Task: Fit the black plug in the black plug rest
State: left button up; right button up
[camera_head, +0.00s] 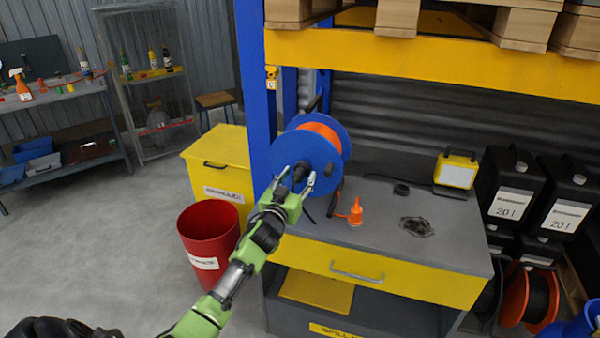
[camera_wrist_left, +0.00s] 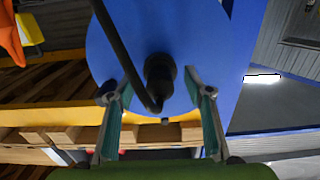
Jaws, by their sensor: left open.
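A dark plug-like piece (camera_head: 300,168) shows at the middle of the blue reel's near face. In the left wrist view, this black stepped cylinder (camera_wrist_left: 159,80) has a black cable (camera_wrist_left: 118,45) curving to its lower end. I take it for the black plug. Whether it sits in a rest or the hub behind it is the rest, I cannot tell. My left gripper (camera_head: 297,176) is open in front of the reel, its fingers on either side of the black piece, with no clear contact. In the left wrist view the open fingers (camera_wrist_left: 150,88) show below it.
The blue reel (camera_head: 330,133) with orange cable stands on the grey bench (camera_head: 380,235), beside a blue post (camera_head: 257,90). A red bin (camera_head: 209,235) stands left.

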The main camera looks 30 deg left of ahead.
aim_at(297, 179)
pick_arm(q)
jog(key=shift+c, duration=0.3)
jog(key=shift+r, duration=0.1)
grip_shut()
jog(key=shift+s, duration=0.25)
jog(key=shift+s+d+p, duration=0.25)
jog(key=shift+s+p, duration=0.25)
jog(key=shift+s, duration=0.2)
jog(key=shift+p+v, duration=0.95)
jog(key=shift+v, duration=1.05)
